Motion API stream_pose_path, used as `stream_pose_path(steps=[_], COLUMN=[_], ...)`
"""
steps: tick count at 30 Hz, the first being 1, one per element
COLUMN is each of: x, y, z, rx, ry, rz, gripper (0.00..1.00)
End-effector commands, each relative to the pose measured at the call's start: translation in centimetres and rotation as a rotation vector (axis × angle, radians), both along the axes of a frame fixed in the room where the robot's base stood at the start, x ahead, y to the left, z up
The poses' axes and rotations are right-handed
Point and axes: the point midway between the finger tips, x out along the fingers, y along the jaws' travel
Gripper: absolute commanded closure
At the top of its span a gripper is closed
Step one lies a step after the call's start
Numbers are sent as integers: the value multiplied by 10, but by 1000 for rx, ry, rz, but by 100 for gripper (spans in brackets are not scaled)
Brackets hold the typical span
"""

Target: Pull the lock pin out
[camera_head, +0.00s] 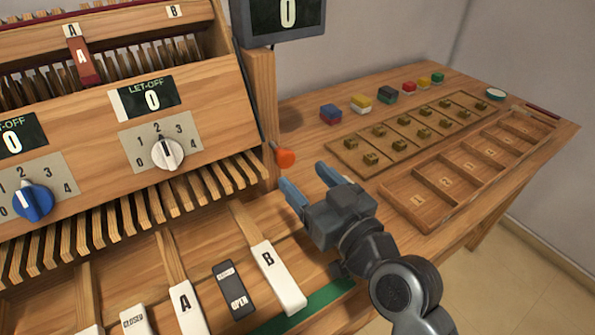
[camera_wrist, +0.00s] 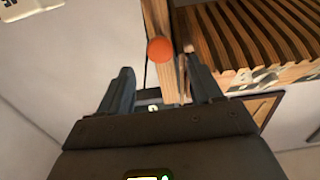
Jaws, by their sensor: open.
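The lock pin shows as an orange knob (camera_head: 285,157) on the right side post of the wooden piano case. In the wrist view, the orange knob (camera_wrist: 160,49) appears round and lies between the lines of the two fingers, near their tips. My gripper (camera_head: 306,180) is open, with its blue-grey fingers pointing at the knob from the lower right. The wrist view also shows my gripper (camera_wrist: 159,68) with both fingers spread and nothing held. The knob seems just beyond the fingertips and apart from them. The pin's shaft is mostly hidden.
A dial (camera_head: 167,153) and a display (camera_head: 285,15) are on the case. A side table carries a wooden tray (camera_head: 392,198) and several coloured blocks.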

Motion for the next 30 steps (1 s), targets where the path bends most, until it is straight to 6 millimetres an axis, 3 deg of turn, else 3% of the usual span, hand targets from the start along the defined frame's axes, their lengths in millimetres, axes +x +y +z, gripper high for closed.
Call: stream_pose_path(steps=[8,24,30], x=[-26,-28,-49], y=[-17,-19,-45], z=[-1,0,-26], rx=[1,0,-14], ry=[1,1,39], rz=[0,-1,-64], gripper=[35,35,35])
